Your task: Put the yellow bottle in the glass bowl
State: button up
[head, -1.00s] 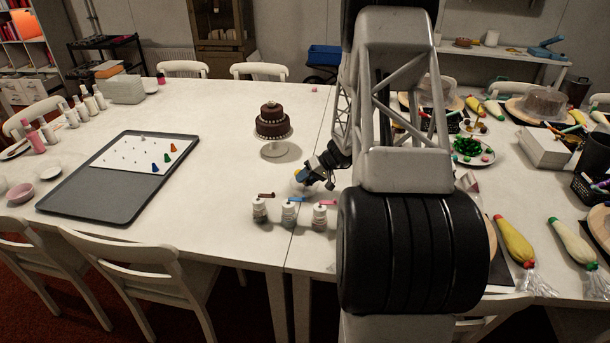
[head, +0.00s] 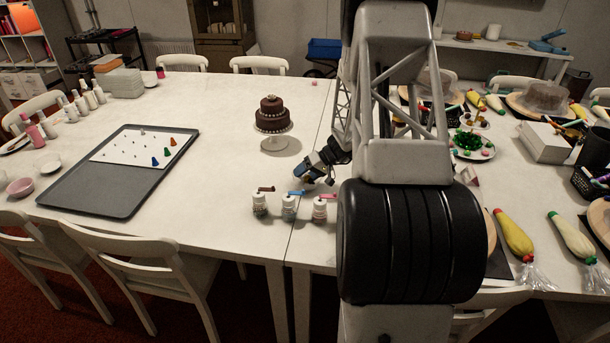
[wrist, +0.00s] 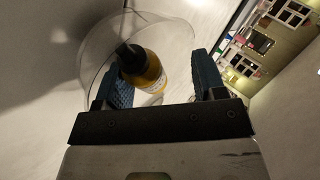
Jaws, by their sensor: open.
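The yellow bottle (wrist: 152,76) with a black top shows in the wrist view, tilted, between my fingers and closer to the left one. The clear glass bowl (wrist: 91,48) shows there as a thin round rim, and the bottle lies within its outline. How the bottle touches the bowl's inside is hard to tell through the glass. My gripper (wrist: 162,82) is open, its blue fingers apart on either side of the bottle. In the head view my gripper (head: 318,172) is low over the table; the bowl and bottle are too small to make out there.
A grey tray (head: 85,191) lies further left. The table between tray and jars is clear.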

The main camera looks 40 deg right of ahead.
jog(key=shift+r, duration=0.1)
dwell(0.3)
jog(key=shift+r, duration=3.45)
